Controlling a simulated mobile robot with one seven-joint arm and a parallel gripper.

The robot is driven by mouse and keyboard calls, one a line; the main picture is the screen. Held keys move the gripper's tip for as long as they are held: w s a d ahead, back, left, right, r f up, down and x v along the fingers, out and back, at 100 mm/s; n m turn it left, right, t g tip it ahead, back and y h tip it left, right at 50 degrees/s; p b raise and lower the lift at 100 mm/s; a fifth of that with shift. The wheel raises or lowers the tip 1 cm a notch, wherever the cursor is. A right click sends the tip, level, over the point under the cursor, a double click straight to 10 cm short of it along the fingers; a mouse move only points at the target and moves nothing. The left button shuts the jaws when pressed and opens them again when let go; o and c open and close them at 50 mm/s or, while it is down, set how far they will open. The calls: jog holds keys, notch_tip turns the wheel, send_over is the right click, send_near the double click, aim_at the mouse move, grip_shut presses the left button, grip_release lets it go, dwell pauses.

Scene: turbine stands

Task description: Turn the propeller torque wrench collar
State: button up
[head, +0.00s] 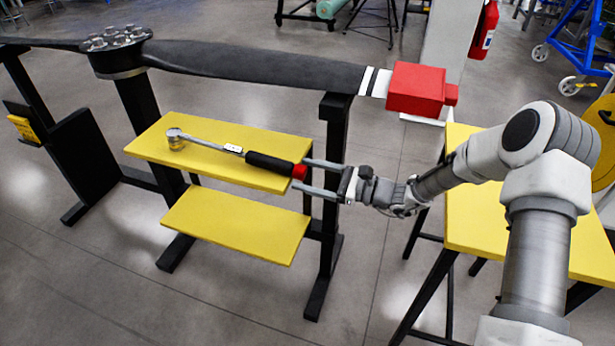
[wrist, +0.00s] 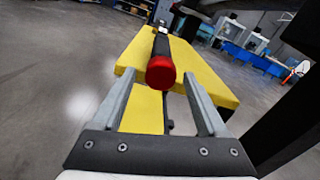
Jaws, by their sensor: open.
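The torque wrench (head: 220,147) lies on the upper yellow shelf (head: 225,140) of the stand, its socket head to the left and its black handle to the right. Its red collar (head: 299,171) is at the handle's end, at the shelf's right edge. My gripper (head: 299,174) is open, with its fingers pointing left on either side of the red collar. In the wrist view the red collar (wrist: 161,72) shows end-on, between and ahead of the two fingertips (wrist: 158,80). I cannot tell whether either finger touches it. The propeller (head: 250,62) is mounted above the shelf.
A lower yellow shelf (head: 235,225) sits below the upper one and is bare. The stand's black post (head: 333,160) rises close behind my gripper. A red block (head: 415,88) covers the propeller's right tip. Another yellow table (head: 480,205) stands at right, under my arm.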

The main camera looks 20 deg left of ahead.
jog(key=shift+a, duration=0.2)
jog(key=shift+c, duration=0.3)
grip_shut()
